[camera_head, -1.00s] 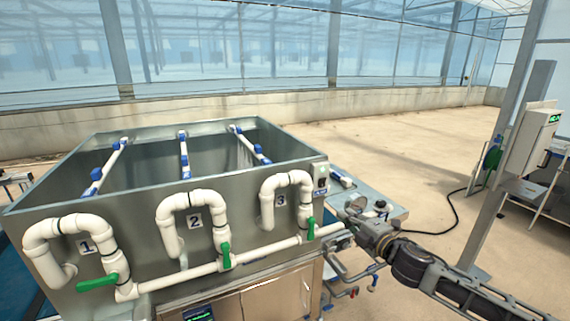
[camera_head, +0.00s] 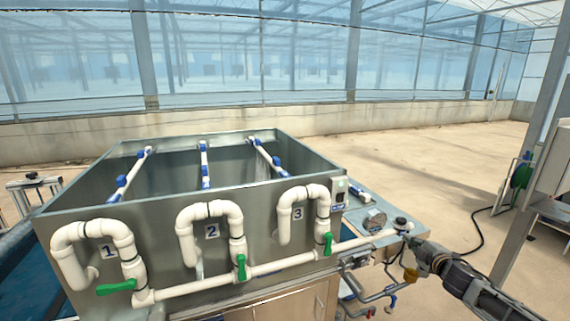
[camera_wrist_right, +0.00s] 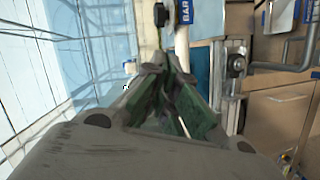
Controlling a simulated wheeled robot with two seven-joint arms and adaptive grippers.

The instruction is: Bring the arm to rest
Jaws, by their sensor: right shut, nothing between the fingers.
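My right arm comes in from the lower right in the head view. Its gripper (camera_head: 414,246) is at the right end of the white pipe, beside the metal tank (camera_head: 160,262). I cannot tell whether it touches the pipe. In the right wrist view the fingers of the right gripper (camera_wrist_right: 163,78) are closed together with nothing between them. My left gripper is not in view.
White pipes numbered 1 to 3 with green valve handles (camera_head: 241,267) run along the tank front. A side shelf (camera_head: 358,205) with a gauge stands right of the tank. A hose reel (camera_head: 521,174) hangs at the right. Open floor (camera_head: 440,165) lies behind.

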